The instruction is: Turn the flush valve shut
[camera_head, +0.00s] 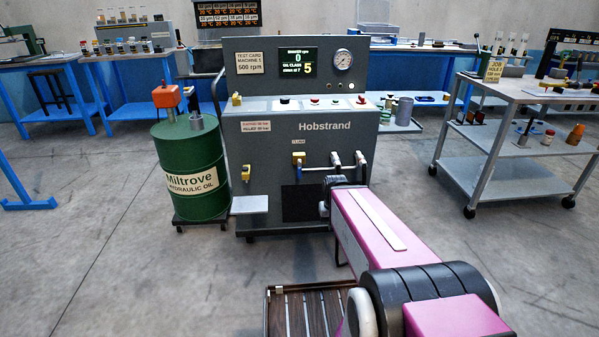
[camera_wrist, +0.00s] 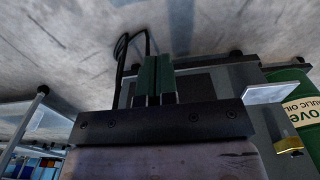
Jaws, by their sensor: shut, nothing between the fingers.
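The grey Hobstrand machine (camera_head: 290,205) stands ahead in the head view. I cannot tell for certain which is the flush valve. One yellow fitting (camera_wrist: 288,146) shows at the lower right of the wrist view, apart from my gripper. My gripper (camera_wrist: 154,62) is shut and empty, in front of the lower machine front. In the head view my own arm hides the fingers.
A green oil drum (camera_head: 190,172) stands just left of the machine. A pale shelf (camera_head: 249,205) juts from its lower left front, also in the wrist view (camera_wrist: 278,92). Pipe fittings (camera_head: 336,159) project right of the valve. A grey cart (camera_head: 515,150) stands right; open floor lies left.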

